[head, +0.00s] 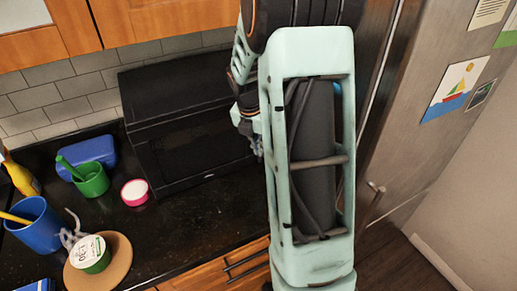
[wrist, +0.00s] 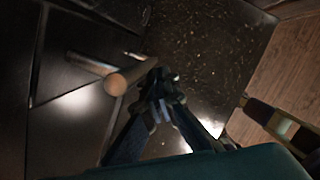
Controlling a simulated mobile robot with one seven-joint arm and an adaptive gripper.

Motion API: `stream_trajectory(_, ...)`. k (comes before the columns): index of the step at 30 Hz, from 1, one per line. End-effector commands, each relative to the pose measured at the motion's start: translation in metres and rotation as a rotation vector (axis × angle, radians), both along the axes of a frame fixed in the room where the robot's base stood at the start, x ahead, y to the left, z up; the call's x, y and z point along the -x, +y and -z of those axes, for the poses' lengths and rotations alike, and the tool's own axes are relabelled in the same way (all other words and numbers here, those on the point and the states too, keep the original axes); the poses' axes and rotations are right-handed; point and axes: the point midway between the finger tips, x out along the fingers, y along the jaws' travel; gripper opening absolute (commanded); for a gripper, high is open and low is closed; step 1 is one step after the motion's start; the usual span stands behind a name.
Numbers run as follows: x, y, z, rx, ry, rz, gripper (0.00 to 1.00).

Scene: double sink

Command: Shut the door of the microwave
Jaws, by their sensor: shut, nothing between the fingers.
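The black microwave (head: 185,151) stands on the dark counter against the tiled wall in the head view. Its dark front faces the counter edge; my arm hides its right end, and I cannot tell how far its door stands from the body. My gripper (head: 257,148) is by the right end of the microwave front, partly hidden by my arm. In the wrist view my gripper (wrist: 160,98) has its fingers together and empty. I cannot tell whether it touches the door.
A pale rod-like piece (wrist: 118,83), not clearly identifiable, lies close beside the fingertips. A pink-and-white tub (head: 135,192), green cup (head: 94,183) and blue cup (head: 40,222) stand left of the microwave. The fridge (head: 425,100) is at right. Counter in front of the microwave is clear.

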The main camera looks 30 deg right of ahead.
Motion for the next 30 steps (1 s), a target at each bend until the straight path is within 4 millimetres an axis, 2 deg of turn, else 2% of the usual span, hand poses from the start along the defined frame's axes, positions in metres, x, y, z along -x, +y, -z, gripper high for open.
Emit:
stream_trajectory(23,-0.0081,-0.0051,-0.0030,0.005,-0.012,0.013,0.00)
stream_trajectory(30,-0.0091,0.0014,-0.0033,0.004,-0.012,0.013,0.00)
